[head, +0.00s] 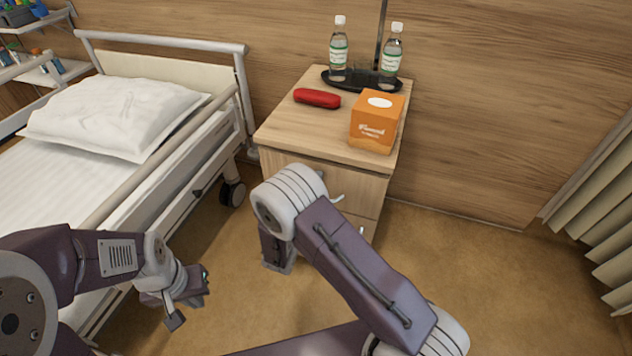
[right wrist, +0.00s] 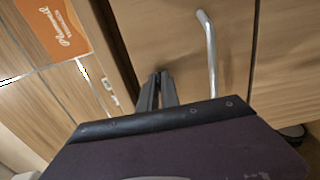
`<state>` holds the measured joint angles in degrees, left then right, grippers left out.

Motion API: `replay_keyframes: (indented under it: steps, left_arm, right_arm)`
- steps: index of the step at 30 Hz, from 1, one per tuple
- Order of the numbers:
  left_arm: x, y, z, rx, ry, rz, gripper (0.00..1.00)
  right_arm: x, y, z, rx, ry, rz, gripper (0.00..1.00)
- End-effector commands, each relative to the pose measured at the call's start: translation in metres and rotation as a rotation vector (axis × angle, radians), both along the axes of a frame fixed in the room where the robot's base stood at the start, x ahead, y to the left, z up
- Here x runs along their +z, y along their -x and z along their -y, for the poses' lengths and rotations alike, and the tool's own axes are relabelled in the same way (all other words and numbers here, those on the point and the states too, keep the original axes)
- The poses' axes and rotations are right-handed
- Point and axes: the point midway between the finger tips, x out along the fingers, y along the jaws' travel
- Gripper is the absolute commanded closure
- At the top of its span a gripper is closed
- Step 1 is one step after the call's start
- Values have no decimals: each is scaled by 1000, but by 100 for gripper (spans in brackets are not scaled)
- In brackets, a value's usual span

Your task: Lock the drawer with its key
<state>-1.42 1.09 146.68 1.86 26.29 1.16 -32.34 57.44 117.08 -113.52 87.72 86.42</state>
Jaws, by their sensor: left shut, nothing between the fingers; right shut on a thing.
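The bedside cabinet (head: 278,120) stands against the wall, and its top drawer (head: 345,182) looks closed. In the right wrist view the drawer front (right wrist: 160,35) is close, with a metal bar handle (right wrist: 209,55) on it. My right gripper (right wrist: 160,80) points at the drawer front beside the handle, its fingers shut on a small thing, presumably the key. The key and the lock are hidden by the fingers; I cannot tell whether the key sits in the lock. In the head view my right arm covers this gripper. My left gripper (head: 188,299) is shut and empty beside the bed.
On the cabinet top are an orange tissue box (head: 377,121), a red case (head: 317,98) and a dark tray (head: 333,84) with two bottles. The bed (head: 95,175) stands left of the cabinet. A curtain (head: 603,215) hangs at right. Floor (head: 480,270) right of the cabinet is clear.

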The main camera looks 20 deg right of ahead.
Motion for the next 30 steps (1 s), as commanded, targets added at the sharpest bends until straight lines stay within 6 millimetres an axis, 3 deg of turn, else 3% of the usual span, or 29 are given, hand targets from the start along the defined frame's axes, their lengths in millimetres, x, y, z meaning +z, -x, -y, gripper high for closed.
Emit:
replay_keyframes:
  steps: [1,3,13,24,30]
  left_arm:
    - [0,0,0,0,0,0,100]
    - [0,0,0,0,0,0,100]
    - [2,0,0,0,0,0,100]
    - [22,0,0,0,0,0,100]
    - [24,0,0,0,0,0,100]
  right_arm:
    - [-1,0,0,0,-1,0,85]
    - [-1,0,0,0,-1,-1,72]
    - [1,3,-3,2,0,-1,72]
    - [2,64,-45,5,1,-2,72]
    - [0,76,-51,1,1,-1,72]
